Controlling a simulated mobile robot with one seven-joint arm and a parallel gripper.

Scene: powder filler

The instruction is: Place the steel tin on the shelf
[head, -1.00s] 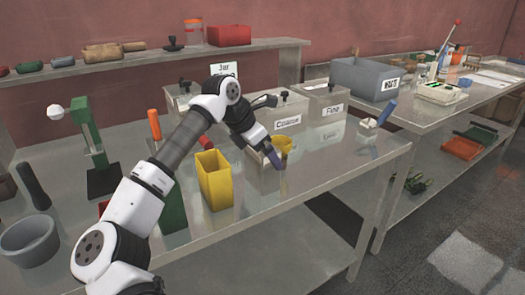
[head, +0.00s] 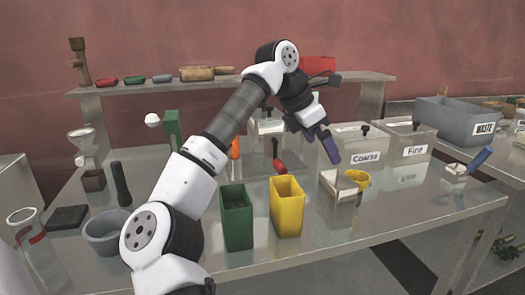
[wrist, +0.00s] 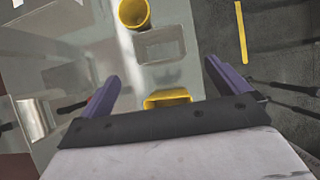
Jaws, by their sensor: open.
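The steel tin (head: 334,200) is an open-topped, grey rectangular box standing on the metal bench, right of the yellow tin (head: 287,208). A yellow cup (head: 361,179) stands close beside it. In the wrist view the steel tin (wrist: 163,46) lies ahead of the fingers, between the yellow cup (wrist: 134,12) and the yellow tin (wrist: 168,97). My gripper (head: 322,149) is above and behind the steel tin, pointing down. Its purple fingers (wrist: 162,69) are apart with nothing held. The shelf (head: 150,87) runs along the back wall; my arm hides part of it.
The shelf holds a red box (head: 317,65), a wooden roller (head: 198,74) and small coloured items on its left part. A green tin (head: 236,218) stands left of the yellow tin. Bins labelled Coarse (head: 363,146) and Fine (head: 413,142) stand behind the steel tin.

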